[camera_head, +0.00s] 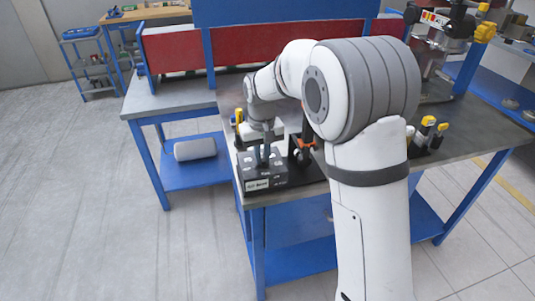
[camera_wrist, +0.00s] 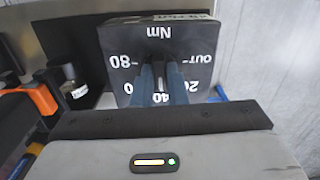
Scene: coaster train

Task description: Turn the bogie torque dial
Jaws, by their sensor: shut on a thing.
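The bogie torque dial is a dark box (camera_head: 262,178) at the front left of the workbench, with a label on its front. In the wrist view its black face (camera_wrist: 185,38) shows upside-down white marks: "Nm", "80", "40", "20" and "OUT". My gripper (camera_head: 262,158) points down onto the top of the box. In the wrist view my gripper (camera_wrist: 159,72) has its blue-grey fingers shut on the dial's knob at the middle of the face. The fingers hide most of the knob, and I cannot read its setting.
A small dark bottle (camera_wrist: 74,82) stands beside the box, and an orange-handled tool (camera_wrist: 38,92) lies farther left. Yellow-topped items (camera_head: 428,130) stand right of my arm. A red and blue panel (camera_head: 180,48) backs the bench (camera_head: 165,98). The floor at left is clear.

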